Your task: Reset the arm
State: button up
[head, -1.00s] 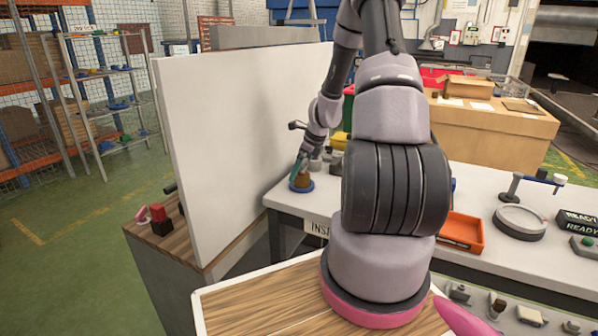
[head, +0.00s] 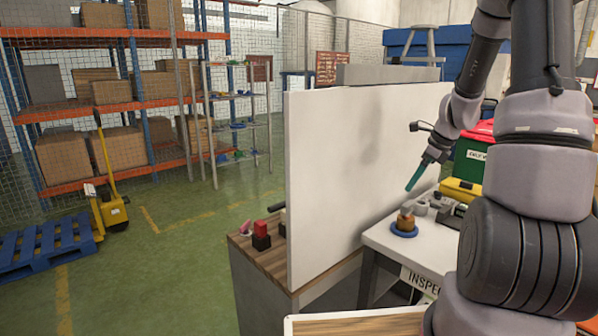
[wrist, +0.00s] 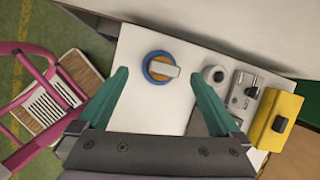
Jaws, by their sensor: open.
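My arm reaches over the white inspection table from the right of the head view. My gripper (head: 416,176) has teal fingers and hangs above a brown piece (head: 405,222) on a round blue base (head: 404,231). In the wrist view my gripper (wrist: 158,78) is spread wide with nothing between the fingers. The blue base (wrist: 150,77) there shows a brown disc and a pale grey bar on top, beyond the fingertips and apart from them.
A tall white panel (head: 340,180) stands left of the arm. A yellow case (head: 461,193) and grey fixtures (wrist: 243,90) sit near the base. A wooden bench (head: 258,255) carries a red-and-black block (head: 261,236).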

jog(key=s+a+r+n+t, duration=0.1)
jog(key=s+a+r+n, duration=0.45)
jog(key=r, duration=0.35)
jog(key=s+a+r+n, duration=0.4)
jog(key=a+r+n, duration=0.15)
jog(key=r, duration=0.25)
jog(key=s+a+r+n+t, duration=0.1)
jog(key=s+a+r+n, duration=0.1)
jog(key=s+n, duration=0.3)
jog(key=s+a+r+n+t, duration=0.1)
jog(key=s+a+r+n, duration=0.1)
jog(key=s+r+n, duration=0.3)
jog(key=s+n, duration=0.1)
jog(key=s, duration=0.3)
jog(key=shift+s+h, duration=0.3)
jog(key=shift+s, duration=0.05)
